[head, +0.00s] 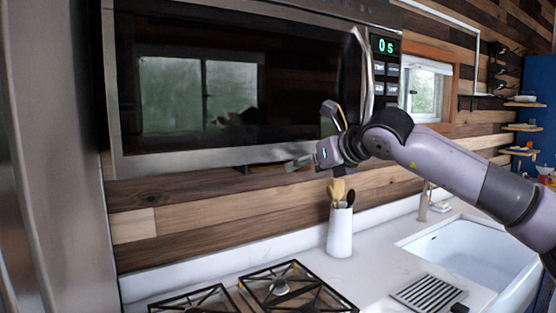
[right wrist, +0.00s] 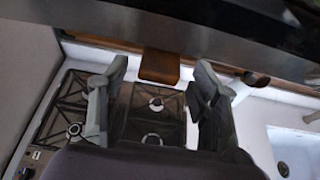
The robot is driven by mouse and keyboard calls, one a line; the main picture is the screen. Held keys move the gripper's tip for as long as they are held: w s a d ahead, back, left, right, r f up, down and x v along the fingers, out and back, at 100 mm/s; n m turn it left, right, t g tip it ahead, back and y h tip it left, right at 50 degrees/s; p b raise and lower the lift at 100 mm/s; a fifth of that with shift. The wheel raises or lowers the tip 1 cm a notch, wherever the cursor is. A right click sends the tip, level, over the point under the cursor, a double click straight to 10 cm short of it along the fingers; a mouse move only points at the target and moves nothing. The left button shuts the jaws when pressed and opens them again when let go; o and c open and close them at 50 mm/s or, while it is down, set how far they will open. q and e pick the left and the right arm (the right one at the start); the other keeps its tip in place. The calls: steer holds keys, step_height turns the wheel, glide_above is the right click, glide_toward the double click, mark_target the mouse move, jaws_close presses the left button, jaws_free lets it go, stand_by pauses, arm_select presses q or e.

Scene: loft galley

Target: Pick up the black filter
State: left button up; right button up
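I cannot identify the black filter for certain in either view. A small dark piece (head: 246,169) shows at the lower edge of the microwave (head: 235,85) in the head view; what it is cannot be told. My right gripper (head: 316,137) is in front of the microwave's lower right part, near its door handle. Its fingers are spread wide and hold nothing. In the right wrist view my right gripper (right wrist: 160,68) is open below the dark microwave underside, with a brown block-like thing (right wrist: 160,66) showing beyond the fingertips. My left gripper is not in view.
A gas stove (head: 258,291) lies below the microwave. A white utensil crock (head: 340,232) with wooden spoons stands on the counter. A white sink (head: 470,250), a slatted rack (head: 428,293) and a small black object (head: 460,308) are to the right. A fridge-like grey panel (head: 50,150) is at left.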

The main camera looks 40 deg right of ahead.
steer(key=c, duration=1.2)
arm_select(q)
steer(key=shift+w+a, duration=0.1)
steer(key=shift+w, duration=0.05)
arm_select(e)
steer(key=shift+d+r, duration=0.15)
steer(key=shift+r, duration=0.05)
